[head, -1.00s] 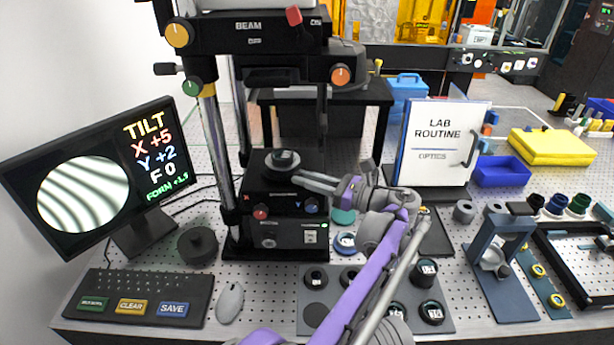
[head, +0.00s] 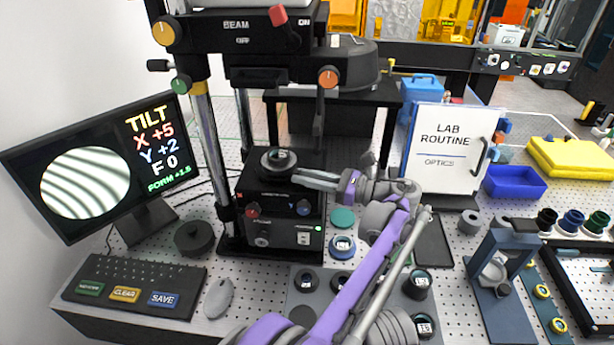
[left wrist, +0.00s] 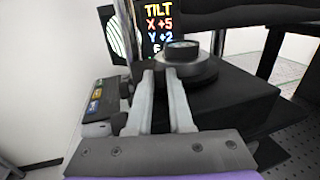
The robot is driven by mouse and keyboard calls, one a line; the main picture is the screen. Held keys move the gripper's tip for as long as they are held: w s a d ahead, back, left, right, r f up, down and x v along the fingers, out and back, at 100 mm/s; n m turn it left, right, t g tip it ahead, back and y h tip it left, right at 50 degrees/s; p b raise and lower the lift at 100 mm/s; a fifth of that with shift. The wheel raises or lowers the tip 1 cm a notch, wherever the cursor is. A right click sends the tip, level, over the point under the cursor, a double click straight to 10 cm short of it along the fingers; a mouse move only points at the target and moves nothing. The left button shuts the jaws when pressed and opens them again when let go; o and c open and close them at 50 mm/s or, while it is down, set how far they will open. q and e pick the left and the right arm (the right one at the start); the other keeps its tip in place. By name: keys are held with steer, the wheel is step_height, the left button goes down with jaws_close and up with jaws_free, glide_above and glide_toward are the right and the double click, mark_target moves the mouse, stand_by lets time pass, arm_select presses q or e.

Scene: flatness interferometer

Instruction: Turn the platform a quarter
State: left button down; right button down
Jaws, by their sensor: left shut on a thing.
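The round black platform (head: 276,170) sits on top of the black interferometer base (head: 268,215), under the beam head. A small dark disc with a pale top (head: 281,155) lies on the platform. My left gripper (head: 294,178) reaches in from the right and is shut at the platform's near right rim. In the left wrist view, its two pale fingers (left wrist: 160,72) meet the rim of the platform (left wrist: 200,73); the exact grip spot is partly hidden. The monitor (head: 85,186) shows curved fringes, X +5, Y +2 and F 0. My right gripper is not in view.
The keyboard (head: 135,285), mouse (head: 218,298) and a dark round knob (head: 194,239) lie to the left. The LAB ROUTINE board (head: 443,155) stands to the right. Several optics sit on a grey tray (head: 296,303) in front.

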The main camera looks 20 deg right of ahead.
arm_select(q)
steer(key=shift+r, duration=0.1)
steer(key=c, duration=0.8)
jaws_free()
